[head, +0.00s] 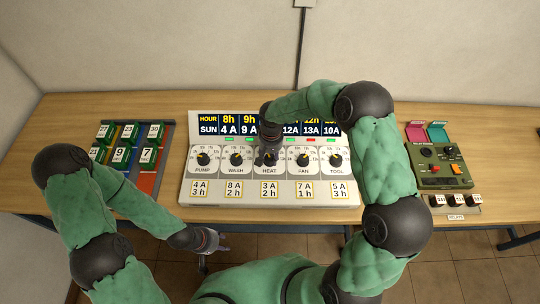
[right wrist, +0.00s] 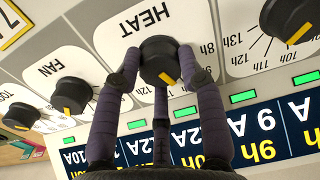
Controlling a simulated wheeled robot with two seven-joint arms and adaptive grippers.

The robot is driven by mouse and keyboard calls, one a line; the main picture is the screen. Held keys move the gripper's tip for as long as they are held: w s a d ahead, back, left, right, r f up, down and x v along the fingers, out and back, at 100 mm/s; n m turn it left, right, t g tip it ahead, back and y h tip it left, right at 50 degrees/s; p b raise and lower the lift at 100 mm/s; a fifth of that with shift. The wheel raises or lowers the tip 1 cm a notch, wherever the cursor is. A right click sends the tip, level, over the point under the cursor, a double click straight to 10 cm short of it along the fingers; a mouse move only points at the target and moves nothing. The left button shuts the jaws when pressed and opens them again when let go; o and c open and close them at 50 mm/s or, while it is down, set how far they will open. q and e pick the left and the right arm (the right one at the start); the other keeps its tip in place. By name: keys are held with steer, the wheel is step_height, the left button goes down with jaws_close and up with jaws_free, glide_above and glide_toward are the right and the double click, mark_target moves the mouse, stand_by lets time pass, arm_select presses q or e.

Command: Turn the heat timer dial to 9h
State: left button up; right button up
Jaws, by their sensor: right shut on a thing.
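The heat timer dial (right wrist: 158,60) is a black knob with a yellow pointer mark, on a white plate marked HEAT. My right gripper (right wrist: 160,85) is shut on it, with dark fingers around the knob. The pointer faces the display side, slightly right in the right wrist view. An 8h mark shows right of the knob; fingers hide other marks, so I cannot read the setting. In the head view, my right gripper (head: 268,152) covers most of this middle dial on the white timer panel (head: 190,190). My left gripper (head: 212,258) is open and empty before the table's front edge.
Pump (head: 203,159), wash (head: 236,159), fan (head: 303,159) and tool (head: 335,160) dials flank the heat dial. The display (head: 220,124) stands behind them. A numbered card rack (head: 168,150) is at left, a green relay box (head: 440,165) at right.

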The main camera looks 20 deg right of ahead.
mark_target(270, 156)
steer(key=shift+w+n, duration=0.1)
steer(key=shift+n, duration=2.2)
steer(key=o, duration=1.1)
steer(key=shift+o, duration=0.2)
step_height(270, 156, up, 12)
steer(key=shift+d+r, duration=0.1)
